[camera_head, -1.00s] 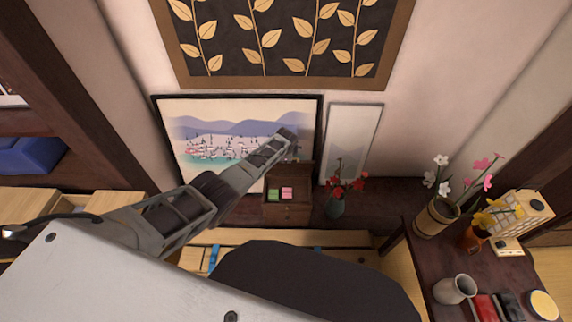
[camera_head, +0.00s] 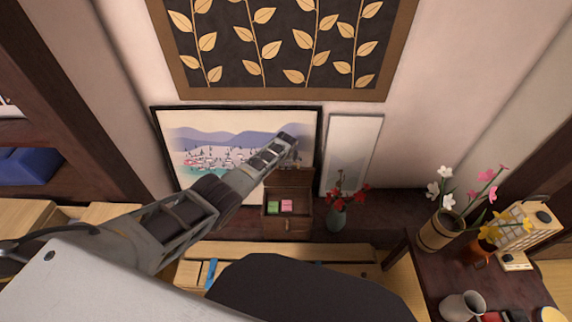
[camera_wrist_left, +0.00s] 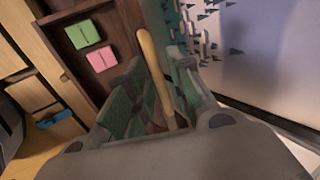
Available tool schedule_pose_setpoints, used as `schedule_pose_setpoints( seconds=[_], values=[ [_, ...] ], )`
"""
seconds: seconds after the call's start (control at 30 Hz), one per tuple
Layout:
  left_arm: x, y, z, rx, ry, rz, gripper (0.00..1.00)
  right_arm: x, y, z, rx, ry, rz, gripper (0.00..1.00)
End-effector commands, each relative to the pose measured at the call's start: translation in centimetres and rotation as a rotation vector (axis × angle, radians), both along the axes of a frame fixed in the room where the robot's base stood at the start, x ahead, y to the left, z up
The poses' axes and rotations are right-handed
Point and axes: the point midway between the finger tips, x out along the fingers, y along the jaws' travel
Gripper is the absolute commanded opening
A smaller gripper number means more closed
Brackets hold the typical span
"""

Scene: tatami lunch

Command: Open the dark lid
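The dark lid (camera_head: 290,179) stands raised at the back of a small dark wooden box (camera_head: 287,224). A green block (camera_head: 273,207) and a pink block (camera_head: 287,205) lie in the open top; both also show in the wrist view. My left gripper (camera_head: 287,140) is just above and behind the lid, near the framed picture. In the left wrist view my left gripper's fingers (camera_wrist_left: 155,90) stand apart, with a tan strip (camera_wrist_left: 153,72) between them. I cannot tell whether the strip belongs to the lid or is touched. My right gripper is out of view.
A landscape picture (camera_head: 190,147) leans on the wall close behind the gripper. A vase of red flowers (camera_head: 336,217) stands right of the box. A dark table at the right holds a grey jug (camera_head: 461,306) and a flower pot (camera_head: 439,232). A blue thing (camera_head: 211,275) lies at the front.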

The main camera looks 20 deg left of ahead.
Motion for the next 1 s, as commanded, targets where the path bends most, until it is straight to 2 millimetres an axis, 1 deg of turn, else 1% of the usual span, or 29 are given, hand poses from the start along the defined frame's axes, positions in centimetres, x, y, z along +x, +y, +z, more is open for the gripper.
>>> schedule_pose_setpoints(
  seconds=[0.63, 1.0],
  values=[
    [-0.2, -0.1, 0.2, 0.000, 0.002, -0.002, 0.32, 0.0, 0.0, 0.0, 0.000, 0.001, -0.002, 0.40],
    [-0.6, -0.2, 1.4, -0.001, 0.002, -0.001, 0.32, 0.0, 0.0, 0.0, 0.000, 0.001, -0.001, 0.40]
  ],
)
